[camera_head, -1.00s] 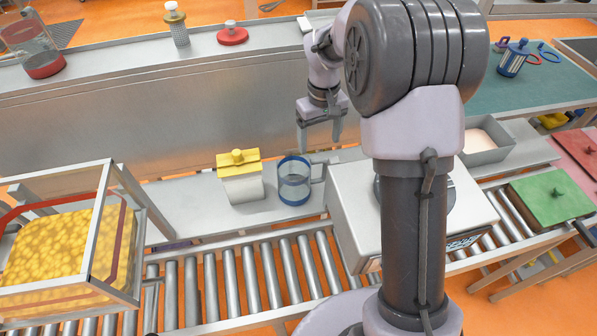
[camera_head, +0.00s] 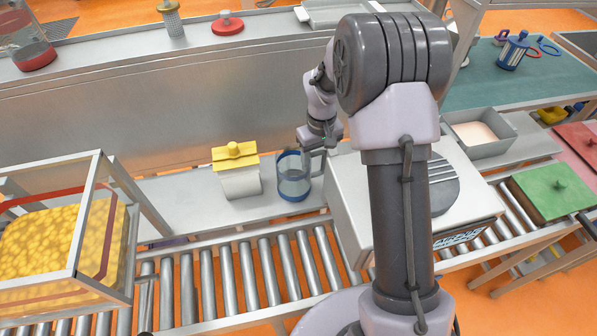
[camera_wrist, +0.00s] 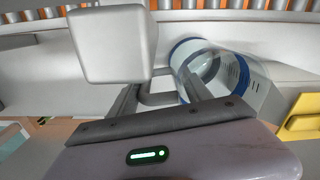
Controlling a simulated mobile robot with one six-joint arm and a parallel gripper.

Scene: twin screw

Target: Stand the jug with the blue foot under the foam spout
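The clear jug with the blue foot (camera_head: 293,190) stands upright on the grey shelf behind the rollers. It also shows in the wrist view (camera_wrist: 212,68), with its handle toward my gripper. My gripper (camera_head: 319,153) is low beside the jug, on its right in the head view. In the wrist view my gripper (camera_wrist: 163,92) has its fingers apart, with the jug's handle (camera_wrist: 158,97) between them. I cannot tell whether either finger touches the handle. I cannot make out the foam spout in either view.
A roll holder with a yellow lid (camera_head: 235,152) stands close left of the jug. A white box-shaped unit (camera_head: 350,205) stands close on the right, partly behind my arm. Rollers (camera_head: 230,282) run in front. A red-footed jug (camera_head: 35,58) stands on the back counter.

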